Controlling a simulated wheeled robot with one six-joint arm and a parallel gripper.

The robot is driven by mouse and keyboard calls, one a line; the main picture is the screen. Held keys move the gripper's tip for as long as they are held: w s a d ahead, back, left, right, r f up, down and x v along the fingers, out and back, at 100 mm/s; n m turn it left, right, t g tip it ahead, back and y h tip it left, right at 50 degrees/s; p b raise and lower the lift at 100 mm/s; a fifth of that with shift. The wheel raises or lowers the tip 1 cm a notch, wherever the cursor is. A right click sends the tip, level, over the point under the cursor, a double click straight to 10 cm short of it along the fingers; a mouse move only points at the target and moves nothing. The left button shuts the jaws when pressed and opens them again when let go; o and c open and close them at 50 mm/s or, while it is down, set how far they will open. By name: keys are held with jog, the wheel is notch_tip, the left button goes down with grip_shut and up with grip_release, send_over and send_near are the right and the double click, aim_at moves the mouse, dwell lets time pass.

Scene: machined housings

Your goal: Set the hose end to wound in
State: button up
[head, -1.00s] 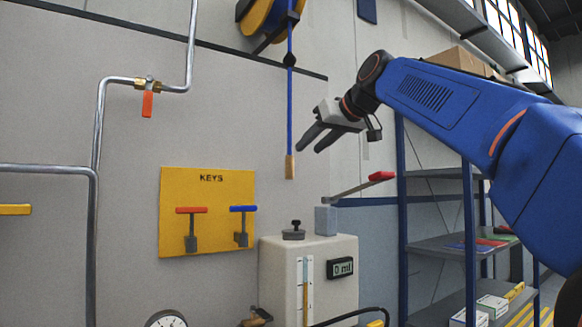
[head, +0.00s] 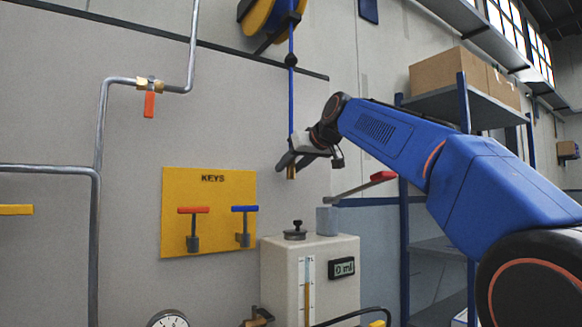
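The blue hose (head: 291,105) hangs straight down from the yellow and dark reel (head: 262,18) at the top of the head view. A dark ball sits on the hose just below the reel. The brass-coloured hose end (head: 291,173) hangs low, well below the reel, and is partly hidden by my gripper (head: 287,164). My gripper's dark fingers are at the hose end, one showing to its left and one reaching in from the right. Whether they are closed on it cannot be made out.
A yellow KEYS board (head: 209,246) is on the wall to the left. A pipe with an orange-handled valve (head: 149,104) is farther left. Shelving with boxes (head: 445,72) stands right.

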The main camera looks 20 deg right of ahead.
grip_shut()
notch_tip(320, 180, up, 10)
jog(key=shift+r, duration=0.45)
dwell(0.4)
grip_release()
jog(key=v, duration=1.7)
jog(key=shift+s, duration=0.2)
